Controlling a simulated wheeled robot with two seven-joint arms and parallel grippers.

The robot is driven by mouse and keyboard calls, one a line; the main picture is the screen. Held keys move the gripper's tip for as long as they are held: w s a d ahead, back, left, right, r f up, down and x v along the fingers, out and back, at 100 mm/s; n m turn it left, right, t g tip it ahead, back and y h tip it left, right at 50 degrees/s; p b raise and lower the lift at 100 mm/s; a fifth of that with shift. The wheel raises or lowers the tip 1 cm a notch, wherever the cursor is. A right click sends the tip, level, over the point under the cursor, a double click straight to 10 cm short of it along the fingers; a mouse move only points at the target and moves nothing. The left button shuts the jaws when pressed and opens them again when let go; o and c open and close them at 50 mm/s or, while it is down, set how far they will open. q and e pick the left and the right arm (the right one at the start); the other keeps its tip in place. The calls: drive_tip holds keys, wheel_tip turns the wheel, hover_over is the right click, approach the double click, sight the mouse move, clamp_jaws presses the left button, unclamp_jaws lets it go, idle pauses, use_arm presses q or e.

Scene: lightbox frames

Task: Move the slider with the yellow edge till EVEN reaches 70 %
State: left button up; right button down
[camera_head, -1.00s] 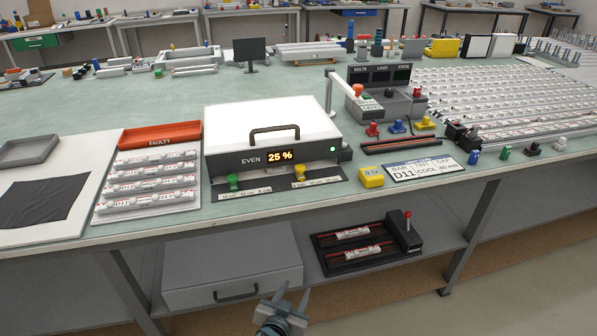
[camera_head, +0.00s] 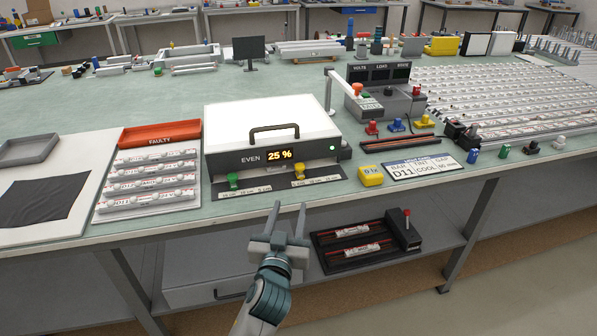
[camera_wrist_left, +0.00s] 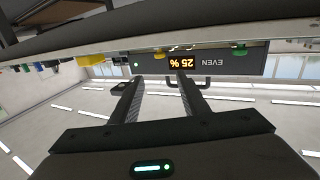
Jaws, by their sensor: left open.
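The lightbox (camera_head: 262,128) stands near the table's front edge, with a white top, a dark handle and a black front. Its display (camera_head: 279,155) reads EVEN 25 %. Below the display are a green slider knob (camera_head: 233,181) at the left and a yellow slider knob (camera_head: 299,171) at the right, each above a marked scale. My left gripper (camera_head: 289,206) is open and empty, in front of the table edge and below the yellow knob, apart from it. The left wrist view shows the display, the yellow knob (camera_wrist_left: 166,55) and the green knob (camera_wrist_left: 239,50) upside down beyond the open fingers (camera_wrist_left: 158,82).
A yellow block (camera_head: 371,177) and a plate marked D11 (camera_head: 424,168) lie right of the lightbox. A red FAULTY tray (camera_head: 161,135) and a rack of tubes (camera_head: 150,182) stand left. A lower shelf holds a black fixture (camera_head: 367,244) with a red-topped lever.

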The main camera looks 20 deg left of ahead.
use_arm(q)
drive_tip(key=p, duration=0.2)
approach(300, 169)
drive_tip(key=shift+w+a+r, duration=0.1)
drive_tip(key=shift+w+a, duration=0.05)
drive_tip(key=shift+w, duration=0.4)
drive_tip(key=shift+w+a+r, duration=0.1)
drive_tip(key=shift+w+a, duration=0.1)
drive_tip(key=shift+w, duration=0.4)
drive_tip(key=w, duration=0.5)
drive_tip(key=shift+a+f, duration=0.1)
drive_tip(key=shift+a, duration=0.3)
drive_tip(key=shift+w, duration=0.45)
drive_tip(key=shift+w+a, duration=0.1)
drive_tip(key=shift+w, duration=0.05)
clamp_jaws()
use_arm(e)
drive_tip(key=shift+s+a+f, duration=0.1)
drive_tip(key=shift+s+a, duration=0.15)
drive_tip(key=shift+s, duration=0.65)
